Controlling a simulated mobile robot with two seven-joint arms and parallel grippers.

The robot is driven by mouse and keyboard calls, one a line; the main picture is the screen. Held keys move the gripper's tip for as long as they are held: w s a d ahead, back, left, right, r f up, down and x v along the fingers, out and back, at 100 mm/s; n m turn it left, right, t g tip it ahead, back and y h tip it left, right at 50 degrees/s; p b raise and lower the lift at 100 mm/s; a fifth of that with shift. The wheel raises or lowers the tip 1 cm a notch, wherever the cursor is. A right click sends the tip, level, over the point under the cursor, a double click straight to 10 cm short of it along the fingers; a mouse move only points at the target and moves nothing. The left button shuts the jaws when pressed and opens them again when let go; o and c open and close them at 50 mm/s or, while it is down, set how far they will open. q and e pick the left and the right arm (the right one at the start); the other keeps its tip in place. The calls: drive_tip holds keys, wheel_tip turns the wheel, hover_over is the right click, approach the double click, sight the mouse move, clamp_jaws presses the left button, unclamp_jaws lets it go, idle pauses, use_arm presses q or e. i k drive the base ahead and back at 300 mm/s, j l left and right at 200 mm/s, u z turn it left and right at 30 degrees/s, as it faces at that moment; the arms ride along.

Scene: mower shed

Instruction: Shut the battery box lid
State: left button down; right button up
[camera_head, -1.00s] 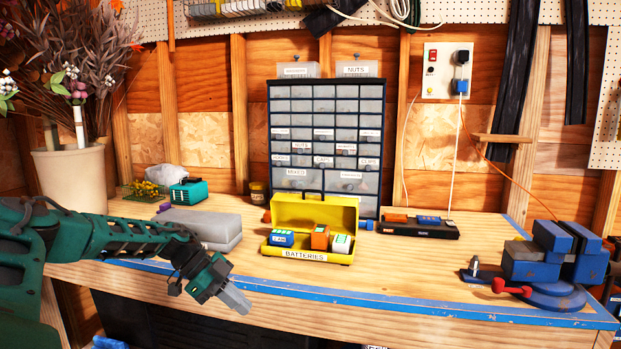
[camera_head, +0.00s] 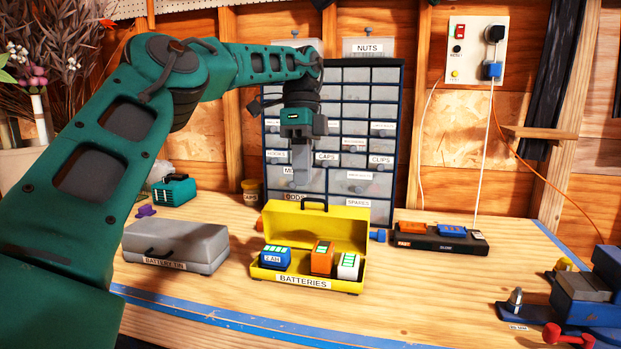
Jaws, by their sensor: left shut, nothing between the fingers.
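The yellow battery box (camera_head: 303,283), labelled BATTERIES, sits on the workbench. Its lid (camera_head: 314,231) stands open and upright at the back, with a dark handle on its top edge. A blue battery (camera_head: 275,260), an orange one (camera_head: 322,257) and a white one (camera_head: 348,266) are inside. My left gripper (camera_head: 301,180) is shut and empty, pointing down. In the picture it shows just above the lid's handle, in front of the drawer cabinet. I cannot tell its exact depth relative to the lid. My right gripper is not in view.
A grey case (camera_head: 176,246) labelled BATTERY TIN lies left of the box. A black charger (camera_head: 440,243) stands to the right. The drawer cabinet (camera_head: 366,141) is behind. A blue vise (camera_head: 595,300) is at the right edge. Bench between box and vise is clear.

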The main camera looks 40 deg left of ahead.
sight(286, 223)
drive_tip(key=i+j, duration=0.65)
drive_tip(key=j, duration=0.2)
